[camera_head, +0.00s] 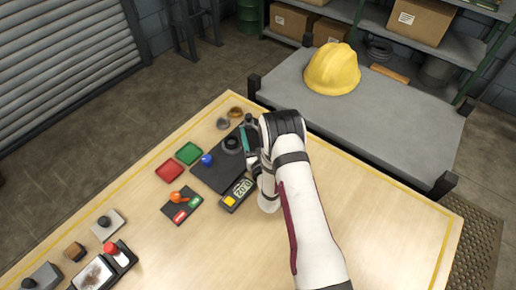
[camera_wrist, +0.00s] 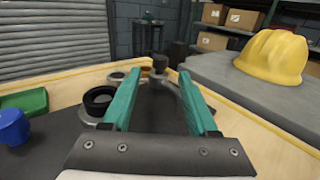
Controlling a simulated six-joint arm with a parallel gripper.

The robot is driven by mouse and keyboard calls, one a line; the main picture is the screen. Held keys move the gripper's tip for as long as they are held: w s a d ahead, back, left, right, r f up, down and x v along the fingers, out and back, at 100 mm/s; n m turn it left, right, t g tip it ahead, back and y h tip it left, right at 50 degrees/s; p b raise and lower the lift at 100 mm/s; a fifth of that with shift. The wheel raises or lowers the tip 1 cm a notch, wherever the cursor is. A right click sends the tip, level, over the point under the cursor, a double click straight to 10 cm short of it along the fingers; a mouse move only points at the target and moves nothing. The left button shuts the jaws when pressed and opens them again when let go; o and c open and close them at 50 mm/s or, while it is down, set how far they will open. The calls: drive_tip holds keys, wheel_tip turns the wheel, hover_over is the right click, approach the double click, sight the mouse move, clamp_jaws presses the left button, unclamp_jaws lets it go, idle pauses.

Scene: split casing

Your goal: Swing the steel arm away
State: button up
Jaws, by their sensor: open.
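My gripper (camera_head: 246,139) is over the far right part of a dark plate (camera_head: 212,172) on the wooden table. In the wrist view its two teal fingers (camera_wrist: 160,76) are apart, with nothing clamped between them. A black knob (camera_wrist: 159,63) on a grey metal piece shows between and beyond the fingertips; this looks like the steel arm, but most of it is hidden. I cannot tell whether the fingers touch it. A black ring (camera_wrist: 99,99) on a metal base stands left of the fingers, and a blue knob (camera_head: 207,160) is at the plate's left.
Green (camera_head: 188,153) and red (camera_head: 169,171) trays lie left of the plate. A display box (camera_head: 236,194) and a panel with an orange lever (camera_head: 177,197) are nearer. A grey bench with a yellow helmet (camera_head: 333,70) stands behind. The table's right side is clear.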

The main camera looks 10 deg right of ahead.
drive_tip(key=s, duration=0.6)
drive_tip(key=s+d, duration=0.1)
drive_tip(key=s, duration=0.2)
drive_tip(key=shift+c, duration=0.3)
